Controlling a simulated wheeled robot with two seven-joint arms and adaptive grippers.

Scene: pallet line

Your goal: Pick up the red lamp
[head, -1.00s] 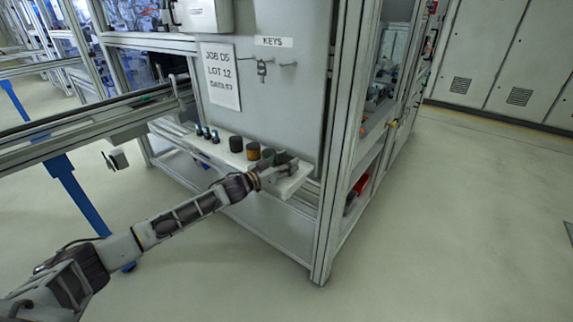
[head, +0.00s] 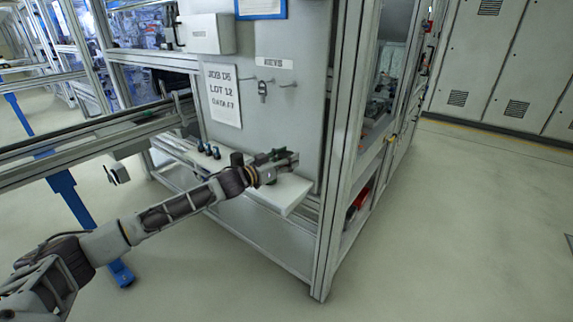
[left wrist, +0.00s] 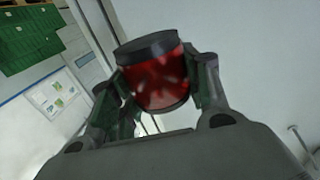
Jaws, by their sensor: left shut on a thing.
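The red lamp (left wrist: 158,82) is a short translucent red cylinder with a dark grey cap at one end. In the left wrist view it sits between the two fingers of my left gripper (left wrist: 160,88), which is shut on it. In the head view my left gripper (head: 282,160) is over the right part of the white shelf, close to the grey panel. The lamp cannot be made out clearly there, as the gripper hides it. My right gripper is out of view.
The white shelf (head: 284,197) has a bare right end. Small dark pieces (head: 215,153) stand farther left, and a dark cylinder (head: 237,158) shows just behind my wrist. The grey panel (head: 300,110) carries a hook with keys (head: 262,90). A metal frame post (head: 335,190) stands right of the shelf.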

